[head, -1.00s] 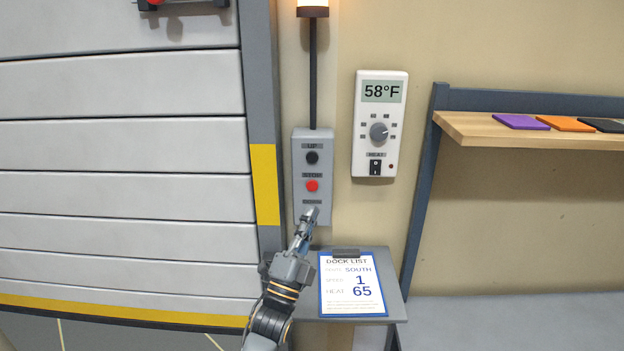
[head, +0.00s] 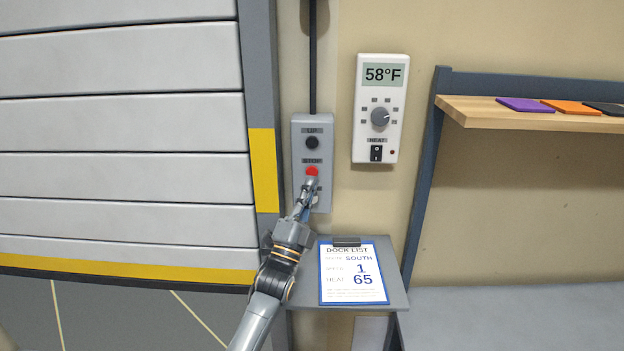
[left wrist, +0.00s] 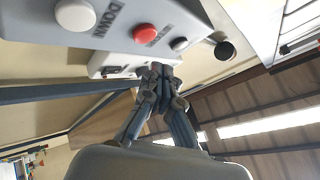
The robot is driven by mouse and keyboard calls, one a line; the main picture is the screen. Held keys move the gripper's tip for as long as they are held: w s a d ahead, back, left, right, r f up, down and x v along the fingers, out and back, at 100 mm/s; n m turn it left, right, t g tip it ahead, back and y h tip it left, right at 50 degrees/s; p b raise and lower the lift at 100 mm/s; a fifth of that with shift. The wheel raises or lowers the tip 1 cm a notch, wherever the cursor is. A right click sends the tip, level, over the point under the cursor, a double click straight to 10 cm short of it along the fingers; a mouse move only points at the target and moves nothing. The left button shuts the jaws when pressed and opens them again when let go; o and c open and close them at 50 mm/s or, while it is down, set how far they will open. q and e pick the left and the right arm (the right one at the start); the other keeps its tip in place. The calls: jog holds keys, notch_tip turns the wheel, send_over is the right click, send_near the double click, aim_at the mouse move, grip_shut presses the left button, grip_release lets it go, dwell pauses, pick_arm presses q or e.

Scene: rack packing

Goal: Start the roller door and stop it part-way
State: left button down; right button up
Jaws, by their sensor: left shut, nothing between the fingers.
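The roller door (head: 120,180) fills the left side of the head view, its yellow bottom edge (head: 120,272) raised above the dark floor. The grey control box (head: 299,195) is on the wall right of the door frame. It has a black UP button (head: 312,143) and a red STOP button (head: 312,171). My left gripper (head: 312,184) is shut and empty, its tips just below the STOP button. I cannot tell whether they touch the box. The left wrist view shows the tips (left wrist: 160,70), the red button (left wrist: 145,32) and a white DOWN button (left wrist: 75,14). My right gripper is not in view.
A thermostat (head: 364,140) reading 58°F hangs right of the box. A clipboard (head: 353,297) lies on a small grey shelf (head: 398,290) below. A wooden shelf (head: 480,112) with coloured flat pieces is at the right. The wall between is clear.

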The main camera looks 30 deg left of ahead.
aim_at(312, 172)
pick_arm(q)
jog(key=shift+w+a+b, duration=0.4)
jog(key=shift+w+a, duration=0.15)
jog(key=shift+w, duration=0.35)
dwell(0.8)
jog(key=shift+w+a+b, duration=0.25)
jog(key=shift+w+b, duration=0.1)
jog(key=shift+w+a+b, duration=0.15)
jog(key=shift+w+b, duration=0.15)
dwell(0.8)
jog(key=shift+s, duration=0.1)
jog(key=shift+s+d+p, duration=0.4)
jog(key=shift+s, duration=0.2)
